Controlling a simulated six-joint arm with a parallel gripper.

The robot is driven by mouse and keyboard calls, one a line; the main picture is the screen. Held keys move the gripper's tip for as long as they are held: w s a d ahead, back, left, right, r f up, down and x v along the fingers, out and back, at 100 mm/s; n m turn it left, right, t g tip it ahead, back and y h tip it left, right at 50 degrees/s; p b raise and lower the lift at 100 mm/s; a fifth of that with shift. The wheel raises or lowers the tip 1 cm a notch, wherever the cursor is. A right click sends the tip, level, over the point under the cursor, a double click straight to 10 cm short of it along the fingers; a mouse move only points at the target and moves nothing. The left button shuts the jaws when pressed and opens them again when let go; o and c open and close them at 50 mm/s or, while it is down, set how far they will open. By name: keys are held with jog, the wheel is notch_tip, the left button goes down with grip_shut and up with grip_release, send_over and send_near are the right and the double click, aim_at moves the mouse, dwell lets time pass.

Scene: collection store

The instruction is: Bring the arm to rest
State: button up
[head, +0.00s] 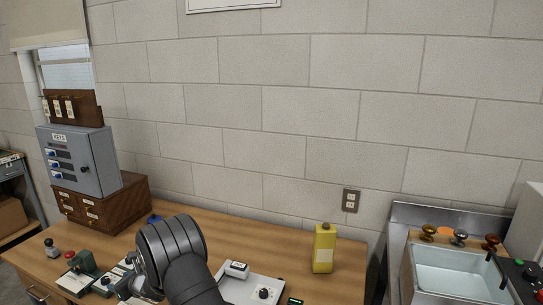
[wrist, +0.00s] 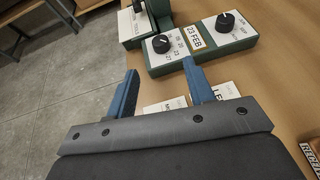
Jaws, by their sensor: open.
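My gripper (wrist: 160,80) shows in the wrist view with two blue fingers spread apart and nothing between them. It is over the front edge of the wooden desk, close to a green date stamp block (wrist: 200,42) with two black knobs and a "23 FEB" label. In the head view my dark arm rises in front of the desk and hides part of its top; the gripper's fingers cannot be made out there.
The wooden desk (head: 220,243) holds a grey key cabinet (head: 75,160) on a wooden drawer box (head: 103,203), a yellow can (head: 324,248) and a white device with a dial (head: 250,288). A sink (head: 450,272) stands right. White cards (wrist: 226,91) lie near the fingers.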

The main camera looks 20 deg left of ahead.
jog(key=shift+v, duration=0.9)
